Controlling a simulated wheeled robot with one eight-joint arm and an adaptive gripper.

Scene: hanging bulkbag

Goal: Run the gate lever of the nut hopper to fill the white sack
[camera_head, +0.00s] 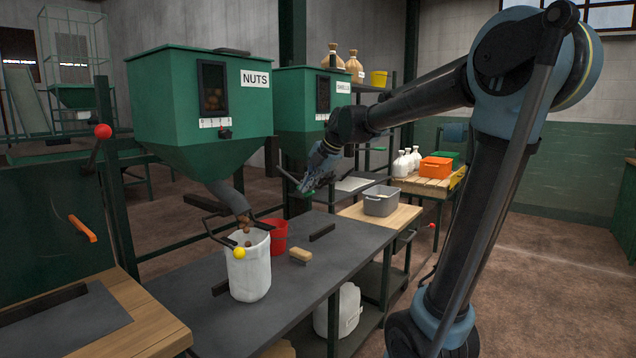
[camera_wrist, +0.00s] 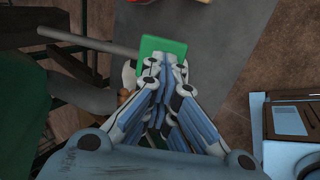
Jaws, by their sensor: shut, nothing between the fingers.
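The green nut hopper (camera_head: 165,110) has a NUTS label and a small window. Its grey spout (camera_head: 228,196) points down at the open top of the white sack (camera_head: 252,275), which stands upright on the dark bench. Brown nuts (camera_head: 246,229) show between spout and sack mouth. A yellow knob (camera_head: 239,253) on a dark bar is in front of the sack's rim. My gripper (camera_head: 305,186) is right of the spout, above the bench, with shut, empty fingers. In the wrist view a green block (camera_wrist: 172,46) on a grey rod lies right at the fingertips (camera_wrist: 163,60); contact is unclear.
A red bucket (camera_head: 278,236) stands behind the sack, and a brush (camera_head: 300,256) lies to its right. A second green hopper (camera_head: 303,100) stands behind. A grey bin (camera_head: 381,201) is on a wooden table at right. A red knob (camera_head: 103,131) is at left.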

